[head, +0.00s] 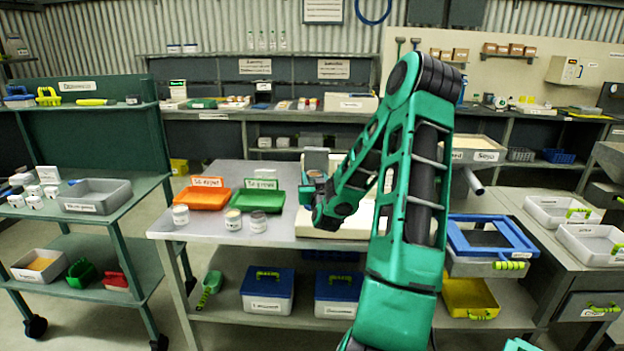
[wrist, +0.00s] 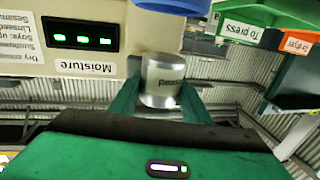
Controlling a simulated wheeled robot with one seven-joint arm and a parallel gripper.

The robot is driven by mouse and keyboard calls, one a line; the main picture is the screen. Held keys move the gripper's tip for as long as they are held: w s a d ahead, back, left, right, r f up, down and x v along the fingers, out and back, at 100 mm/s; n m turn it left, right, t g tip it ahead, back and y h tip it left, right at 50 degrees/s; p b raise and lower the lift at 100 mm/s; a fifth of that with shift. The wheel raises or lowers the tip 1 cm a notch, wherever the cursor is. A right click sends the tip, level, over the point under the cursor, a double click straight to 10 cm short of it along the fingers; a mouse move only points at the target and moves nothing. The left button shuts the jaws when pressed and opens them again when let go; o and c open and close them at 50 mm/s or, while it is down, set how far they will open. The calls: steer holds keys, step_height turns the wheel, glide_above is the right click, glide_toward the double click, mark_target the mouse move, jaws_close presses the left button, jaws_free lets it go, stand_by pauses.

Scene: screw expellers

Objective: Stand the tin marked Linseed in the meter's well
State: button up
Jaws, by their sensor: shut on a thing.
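A small silver tin (wrist: 163,75) sits between the two green fingers of my gripper (wrist: 160,102) in the wrist view. The gripper is shut on it. The cream moisture meter (wrist: 75,72) is close beside the tin, with a dark display lit by green marks; this view is upside down. In the head view my gripper (head: 318,200) is over the bench at the meter (head: 348,222), and my arm hides part of the meter. I cannot make out the well's opening or whether the tin touches it.
A blue frame (head: 490,238) stands to the right.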

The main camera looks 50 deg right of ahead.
steer(key=shift+w+a+f, duration=0.1)
steer(key=shift+w+f, duration=0.05)
steer(key=shift+f, duration=1.1)
steer(key=shift+w+f, duration=0.1)
steer(key=shift+f, duration=1.15)
steer(key=shift+f, duration=0.1)
steer(key=shift+s+f, duration=0.15)
steer(key=shift+s, duration=0.25)
steer(key=shift+f, duration=0.45)
steer(key=o, duration=0.8)
